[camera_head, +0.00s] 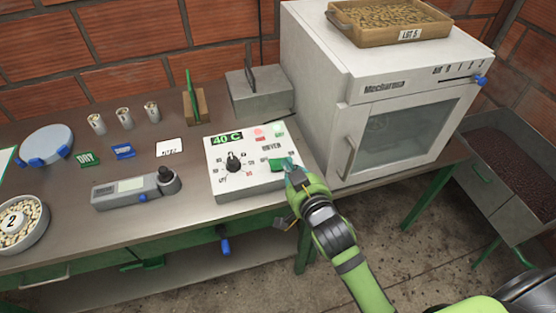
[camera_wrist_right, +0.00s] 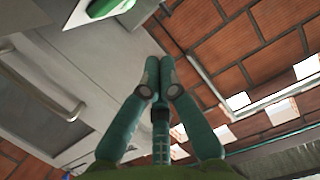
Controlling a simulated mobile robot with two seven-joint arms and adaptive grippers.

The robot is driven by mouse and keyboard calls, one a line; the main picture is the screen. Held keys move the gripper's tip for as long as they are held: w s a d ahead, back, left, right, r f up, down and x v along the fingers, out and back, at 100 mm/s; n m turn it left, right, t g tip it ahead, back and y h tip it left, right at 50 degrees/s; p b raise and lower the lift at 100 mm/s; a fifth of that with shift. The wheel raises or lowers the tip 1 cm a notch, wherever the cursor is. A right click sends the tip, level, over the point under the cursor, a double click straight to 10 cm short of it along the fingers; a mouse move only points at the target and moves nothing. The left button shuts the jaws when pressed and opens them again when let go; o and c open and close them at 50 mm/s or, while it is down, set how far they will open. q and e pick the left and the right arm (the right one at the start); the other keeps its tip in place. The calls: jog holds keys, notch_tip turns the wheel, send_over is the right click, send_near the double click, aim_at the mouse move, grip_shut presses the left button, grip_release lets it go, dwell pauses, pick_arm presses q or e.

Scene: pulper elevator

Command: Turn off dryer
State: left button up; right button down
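The dryer control box (camera_head: 243,187) is a white sloped panel on the bench, with a display (camera_head: 227,139) reading 40 C. It has a black knob (camera_head: 233,162), a pale red lamp (camera_head: 258,132) and a pale green lamp (camera_head: 279,129). A green switch (camera_head: 278,164) sits at its lower right; a green part (camera_wrist_right: 105,8) also shows at the top of the right wrist view. My right gripper (camera_head: 289,168) is at the switch's right edge; contact is unclear. Its fingertips (camera_wrist_right: 158,68) are together with nothing between them. My left gripper is out of view.
A white dryer cabinet (camera_head: 318,82) with a glass door stands right of the box, a tray of beans (camera_head: 388,35) on top. A grey meter (camera_head: 136,190) lies left of the box. A grey metal block (camera_head: 258,96) stands behind. A bin of dark beans (camera_head: 490,183) is far right.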

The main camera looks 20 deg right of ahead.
jog(key=p, duration=0.1)
send_over(279, 168)
jog(key=shift+d+f, duration=0.15)
jog(key=shift+f, duration=0.55)
jog(key=f, duration=0.3)
jog(key=shift+a, duration=0.25)
jog(key=shift+s+a+f, duration=0.1)
jog(key=shift+f, duration=0.5)
